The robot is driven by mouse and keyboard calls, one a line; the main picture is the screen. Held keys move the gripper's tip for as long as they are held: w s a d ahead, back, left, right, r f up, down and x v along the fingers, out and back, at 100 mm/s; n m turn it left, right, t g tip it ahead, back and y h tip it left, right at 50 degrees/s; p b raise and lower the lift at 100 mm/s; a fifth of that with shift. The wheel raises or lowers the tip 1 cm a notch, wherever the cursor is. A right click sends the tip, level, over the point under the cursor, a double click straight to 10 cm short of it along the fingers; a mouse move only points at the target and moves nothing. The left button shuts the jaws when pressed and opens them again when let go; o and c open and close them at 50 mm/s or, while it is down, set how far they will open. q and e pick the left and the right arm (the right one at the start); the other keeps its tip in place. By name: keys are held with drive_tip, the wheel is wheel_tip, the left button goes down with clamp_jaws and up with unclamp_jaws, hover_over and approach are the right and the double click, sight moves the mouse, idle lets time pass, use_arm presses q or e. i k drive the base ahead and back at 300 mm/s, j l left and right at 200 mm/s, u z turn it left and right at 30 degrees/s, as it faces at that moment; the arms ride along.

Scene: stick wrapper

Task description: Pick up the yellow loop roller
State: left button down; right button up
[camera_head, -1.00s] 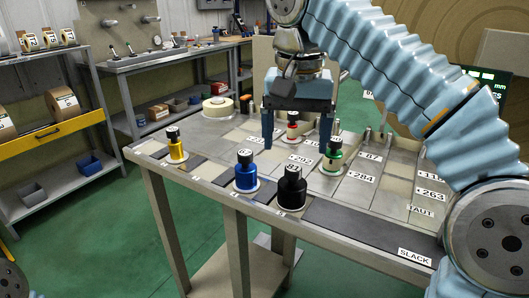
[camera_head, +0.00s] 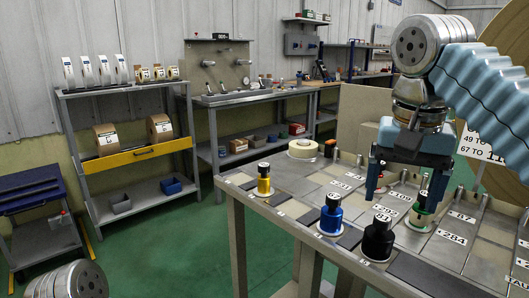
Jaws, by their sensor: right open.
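The yellow loop roller (camera_head: 264,180), with a black top, stands upright on the near left part of the metal table (camera_head: 238,182). My right gripper (camera_head: 404,203) points down over the table with its two fingers spread, well to the right of the yellow roller. A green roller (camera_head: 421,212) stands by its right finger; I cannot tell whether they touch. A red roller is partly hidden behind the gripper. A blue roller (camera_head: 330,216) and a black roller (camera_head: 378,241) stand along the near edge. My left gripper is out of view.
A cream tape roll (camera_head: 302,149) lies at the table's back left. Numbered tiles and dark strips cover the tabletop. Green floor lies open left of the table.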

sight(263, 190)
drive_tip(key=k, duration=0.9)
